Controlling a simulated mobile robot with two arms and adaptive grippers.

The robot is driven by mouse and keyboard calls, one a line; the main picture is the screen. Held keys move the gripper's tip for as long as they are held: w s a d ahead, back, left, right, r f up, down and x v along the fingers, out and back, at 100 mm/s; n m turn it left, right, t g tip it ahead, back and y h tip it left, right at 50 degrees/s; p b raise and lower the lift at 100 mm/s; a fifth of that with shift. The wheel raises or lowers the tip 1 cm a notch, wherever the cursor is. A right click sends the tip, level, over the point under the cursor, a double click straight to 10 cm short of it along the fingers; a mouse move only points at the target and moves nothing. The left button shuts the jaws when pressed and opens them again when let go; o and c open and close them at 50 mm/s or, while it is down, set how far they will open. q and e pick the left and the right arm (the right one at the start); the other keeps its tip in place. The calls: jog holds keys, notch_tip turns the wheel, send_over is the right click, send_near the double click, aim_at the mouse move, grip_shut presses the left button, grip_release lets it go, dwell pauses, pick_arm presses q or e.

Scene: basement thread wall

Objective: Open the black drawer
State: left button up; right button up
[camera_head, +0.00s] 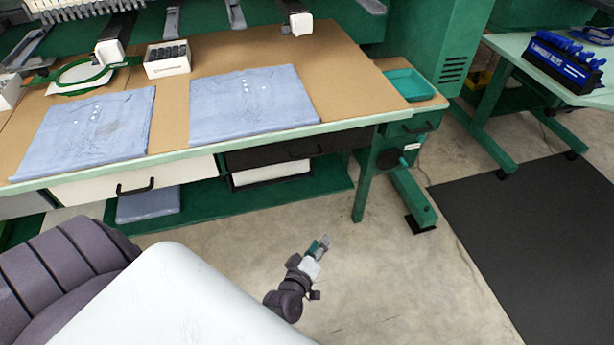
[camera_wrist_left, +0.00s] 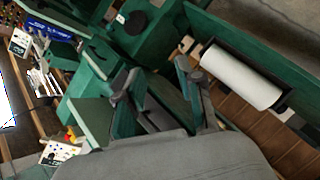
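The black drawer (camera_head: 285,151) sits under the front edge of the worktable, right of a white drawer. It looks shut, and its dark handle is hard to make out against the front. My left gripper (camera_head: 320,244) is over the floor in front of the table, below and to the right of the black drawer, apart from it. In the left wrist view my left gripper (camera_wrist_left: 152,72) has its two fingers spread with nothing between them. The black drawer cannot be made out there. My right gripper is not in view.
The worktable (camera_head: 180,110) holds folded blue shirts (camera_head: 252,104) and a teal tray (camera_head: 408,84). The white drawer (camera_head: 130,180) has a black handle. A green table leg (camera_head: 366,180) stands right of the black drawer. A white roll (camera_wrist_left: 240,76) shows in the wrist view.

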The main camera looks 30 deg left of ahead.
pick_arm(q)
jog(key=w+a+r+n+t+y+b, duration=0.2)
jog(key=a+r+n, duration=0.1)
jog(key=r+n, duration=0.1)
jog(key=n+y+b, duration=0.2)
jog(key=n+y, duration=0.3)
jog(key=n, duration=0.1)
send_near(306, 157)
jog(key=shift+t, duration=0.4)
jog(key=shift+f+b+x, duration=0.2)
jog(key=shift+x, duration=1.55)
jog(key=shift+f+b+x, duration=0.15)
jog(key=shift+x, duration=1.6)
jog(key=shift+f+b+x, duration=0.2)
jog(key=shift+x, duration=1.5)
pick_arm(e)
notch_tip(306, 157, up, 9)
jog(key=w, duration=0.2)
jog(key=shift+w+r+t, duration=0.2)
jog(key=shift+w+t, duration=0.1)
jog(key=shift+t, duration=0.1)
pick_arm(q)
jog(key=shift+a, duration=0.1)
jog(key=shift+c, duration=0.2)
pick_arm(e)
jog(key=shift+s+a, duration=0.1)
pick_arm(q)
grip_shut()
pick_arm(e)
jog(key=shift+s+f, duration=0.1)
